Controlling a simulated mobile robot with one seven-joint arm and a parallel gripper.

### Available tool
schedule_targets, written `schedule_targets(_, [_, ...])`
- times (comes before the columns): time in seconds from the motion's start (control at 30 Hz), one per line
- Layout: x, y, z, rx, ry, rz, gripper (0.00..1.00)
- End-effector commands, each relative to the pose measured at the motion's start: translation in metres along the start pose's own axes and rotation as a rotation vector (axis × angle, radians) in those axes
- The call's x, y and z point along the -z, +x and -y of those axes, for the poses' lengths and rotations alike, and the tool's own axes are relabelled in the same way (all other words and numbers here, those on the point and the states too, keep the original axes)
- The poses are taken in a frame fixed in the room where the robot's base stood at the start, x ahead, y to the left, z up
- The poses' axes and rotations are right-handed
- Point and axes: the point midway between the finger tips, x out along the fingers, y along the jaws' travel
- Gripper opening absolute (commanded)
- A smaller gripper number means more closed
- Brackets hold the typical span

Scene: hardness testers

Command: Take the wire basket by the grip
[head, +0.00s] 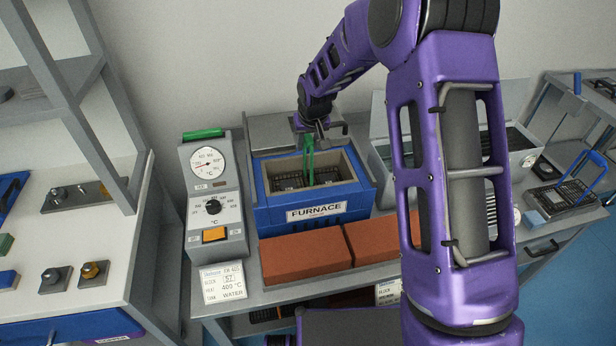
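A dark wire basket (290,182) sits low inside the open blue furnace (352,196). A green upright grip (308,162) rises from it above the furnace opening. My gripper (312,134) is over the furnace, pointing down, at the top of the green grip. It is small and partly hidden here, so I cannot tell whether its fingers are open or closed around the grip.
A controller with a dial (208,168) stands left of the furnace. Two red-brown bricks (305,258) lie in front of it. A grey open-topped tank (385,160) is on the right, partly behind my arm. Another dark mesh item (562,194) lies far right.

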Motion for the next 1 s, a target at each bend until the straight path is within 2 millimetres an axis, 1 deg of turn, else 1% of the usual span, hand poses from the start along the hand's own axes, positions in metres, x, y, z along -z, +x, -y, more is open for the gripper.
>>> schedule_targets(0.03, [0.0000, -0.0001, 0.0000, 0.000, 0.000, 0.000, 0.27])
schedule_targets(0.17, [-0.0001, -0.0002, 0.0000, 0.000, 0.000, 0.000, 0.03])
schedule_targets(0.2, [-0.0001, -0.0002, 0.0000, 0.000, 0.000, 0.000, 0.00])
schedule_targets(1.0, [-0.0001, -0.0004, 0.0000, 0.000, 0.000, 0.000, 0.00])
